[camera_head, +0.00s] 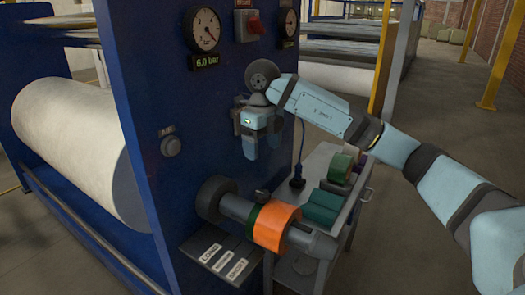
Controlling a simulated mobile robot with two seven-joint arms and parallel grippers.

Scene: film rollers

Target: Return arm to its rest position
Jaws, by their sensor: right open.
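My right arm comes in from the right edge. My right gripper (262,148) hangs in front of the blue machine panel (160,95), pointing down. Its two blue fingers are apart with nothing seen between them. It is above a grey horizontal shaft (236,205) that sticks out of the panel. An orange roll (277,227) with a green band sits around the shaft. The gripper is clear of the roll. My left gripper does not show.
A grey cart (345,215) with green rolls (321,206) stands right of the panel, behind the shaft. A labelled plate (222,257) juts out below the shaft. Gauges (203,30) and a red switch (248,26) are on the panel. A large white roll (75,140) is at left.

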